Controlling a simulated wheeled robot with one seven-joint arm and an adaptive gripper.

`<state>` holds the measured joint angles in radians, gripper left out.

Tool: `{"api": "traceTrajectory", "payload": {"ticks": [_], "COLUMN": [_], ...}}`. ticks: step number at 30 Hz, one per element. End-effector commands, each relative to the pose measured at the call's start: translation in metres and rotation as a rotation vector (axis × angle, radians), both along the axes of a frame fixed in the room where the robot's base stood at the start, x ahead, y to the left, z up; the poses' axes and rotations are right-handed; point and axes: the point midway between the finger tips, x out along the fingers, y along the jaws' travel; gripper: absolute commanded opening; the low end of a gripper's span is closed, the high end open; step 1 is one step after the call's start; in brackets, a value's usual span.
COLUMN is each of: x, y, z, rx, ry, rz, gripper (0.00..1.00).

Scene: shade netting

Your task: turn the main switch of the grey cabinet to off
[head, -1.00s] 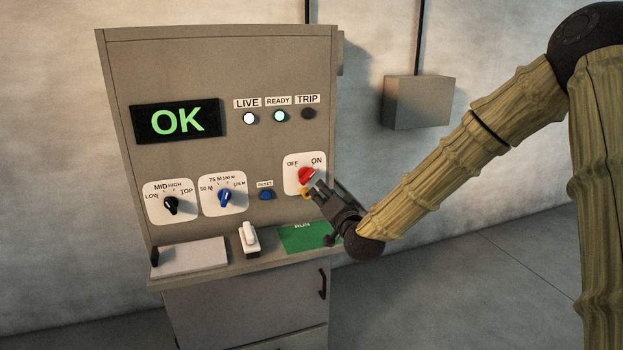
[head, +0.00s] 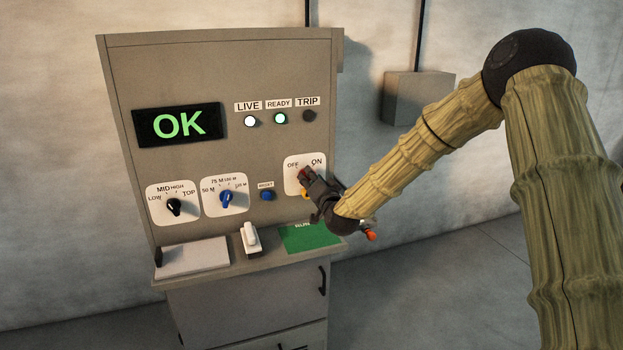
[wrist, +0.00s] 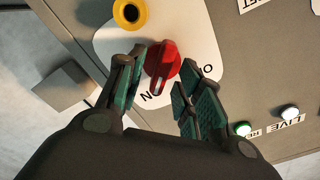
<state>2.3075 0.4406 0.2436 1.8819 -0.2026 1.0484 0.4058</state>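The grey cabinet (head: 230,70) stands against the wall in the head view. Its main switch is a red knob (wrist: 162,58) on a white plate (head: 291,162) marked OFF and ON. In the wrist view the knob's white-marked end points towards the partly hidden ON label. My gripper (wrist: 160,75) is open, with one finger on each side of the knob. The left finger is very close to the knob, and a gap shows on the right; contact is unclear. In the head view my gripper (head: 305,176) hides most of the knob.
A yellow ring with a dark centre (wrist: 129,13) sits close beside the knob. A blue reset button (head: 267,195), a blue selector (head: 226,199) and a black selector (head: 173,207) are to the left. A white lever (head: 250,238) and green panel (head: 308,236) lie on the ledge below.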

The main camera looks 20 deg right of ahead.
Motion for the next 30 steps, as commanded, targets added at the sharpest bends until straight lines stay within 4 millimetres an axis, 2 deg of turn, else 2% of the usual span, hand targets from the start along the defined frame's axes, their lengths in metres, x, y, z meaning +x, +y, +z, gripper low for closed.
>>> {"api": "traceTrajectory", "payload": {"ticks": [8,14,23,30], "x": [0.0011,0.0009,0.0007,0.0008], "y": [0.0002,0.0000,-0.0004,0.0004], "z": [-0.0003,-0.0002,-0.0011,-0.0022], "rx": [0.000,0.000,-0.013,-0.102], "ry": [0.001,0.000,0.000,-0.004], "rz": [0.001,0.000,-0.001,0.001], "gripper": [0.36,0.01,0.00,0.00]}}
